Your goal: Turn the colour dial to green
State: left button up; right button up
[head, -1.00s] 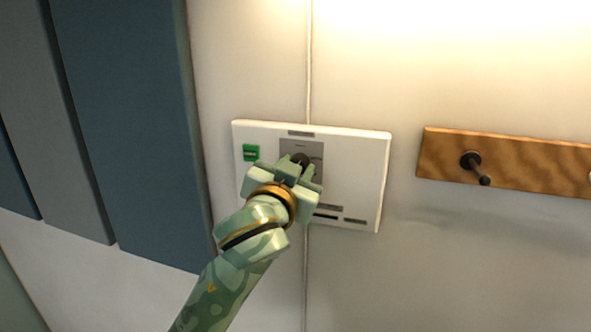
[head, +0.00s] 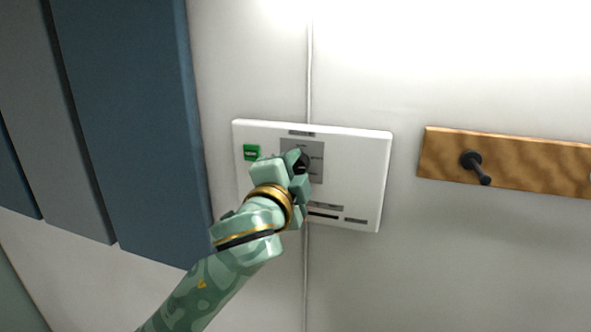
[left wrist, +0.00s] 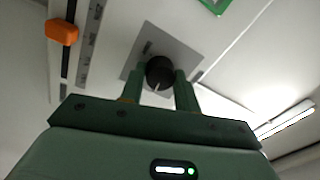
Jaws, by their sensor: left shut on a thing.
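The colour dial (head: 305,160) is a dark round knob on a grey square plate (head: 317,150) of a white wall panel (head: 357,180). In the head view it is partly hidden by my left gripper (head: 294,166). The left wrist view shows the black dial (left wrist: 159,70) with a pale pointer mark, held between the two green fingers of the same gripper (left wrist: 160,84). The plate's small labels are too blurred to read. My right gripper is not in view.
A green label (head: 251,153) is at the panel's upper left. An orange slider knob (left wrist: 62,32) shows in the left wrist view. A wooden rail (head: 520,163) with a dark peg (head: 474,164) is on the right. Blue-grey panels (head: 130,120) stand at the left.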

pick_arm(q)
jog(key=m, duration=0.6)
jog(key=shift+m, duration=2.8)
jog(key=o, duration=1)
jog(key=shift+w, duration=0.1)
